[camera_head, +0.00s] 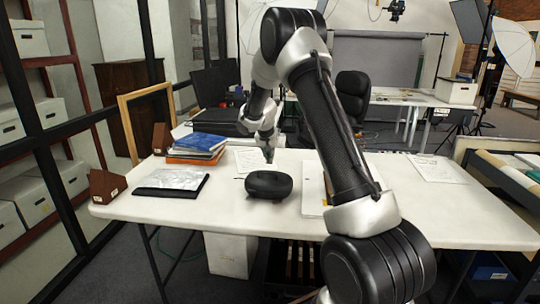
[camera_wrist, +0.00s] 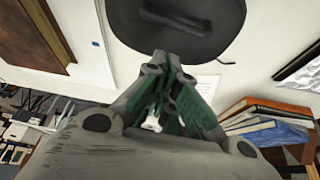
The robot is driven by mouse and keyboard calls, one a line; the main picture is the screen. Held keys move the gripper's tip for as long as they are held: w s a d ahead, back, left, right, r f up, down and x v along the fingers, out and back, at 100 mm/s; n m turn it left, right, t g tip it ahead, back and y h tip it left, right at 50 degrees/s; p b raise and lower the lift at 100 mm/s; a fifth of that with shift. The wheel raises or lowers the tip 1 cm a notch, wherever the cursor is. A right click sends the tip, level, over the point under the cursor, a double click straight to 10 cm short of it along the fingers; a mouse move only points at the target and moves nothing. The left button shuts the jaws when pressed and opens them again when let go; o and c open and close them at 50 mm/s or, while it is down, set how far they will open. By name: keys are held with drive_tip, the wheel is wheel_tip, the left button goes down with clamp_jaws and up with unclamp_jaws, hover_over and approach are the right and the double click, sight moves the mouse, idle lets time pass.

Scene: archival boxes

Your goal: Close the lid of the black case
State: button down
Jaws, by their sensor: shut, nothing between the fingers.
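The black case (camera_head: 268,186) is rounded and low, and it sits near the front middle of the white table. In the wrist view its dark round top (camera_wrist: 205,35) shows at the upper edge, with a raised bar on it, partly cut off by the frame. The lid looks down on the case, but I cannot tell whether a gap is left. My gripper (camera_head: 269,158) is shut and empty, pointing down just behind and above the case. In the wrist view my gripper (camera_wrist: 168,58) overlaps the near edge of the dark top; contact is unclear.
On the table's left are stacked books (camera_head: 197,145), a silver-and-black folder (camera_head: 170,182) and brown bookends (camera_head: 106,186). Papers (camera_head: 313,188) lie right of the case, partly behind my arm. The table front (camera_head: 190,216) is clear.

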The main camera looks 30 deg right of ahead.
drive_tip(key=shift+s+a+f, duration=0.15)
drive_tip(key=shift+s+a, duration=0.05)
drive_tip(key=shift+s, duration=0.05)
drive_tip(key=shift+t, duration=0.3)
wheel_tip(320, 180, up, 4)
drive_tip(key=s+a+f, duration=0.4)
drive_tip(key=s+a, duration=0.1)
drive_tip(key=s, duration=0.1)
drive_tip(key=shift+s+a+f, duration=0.15)
drive_tip(key=shift+f, duration=0.25)
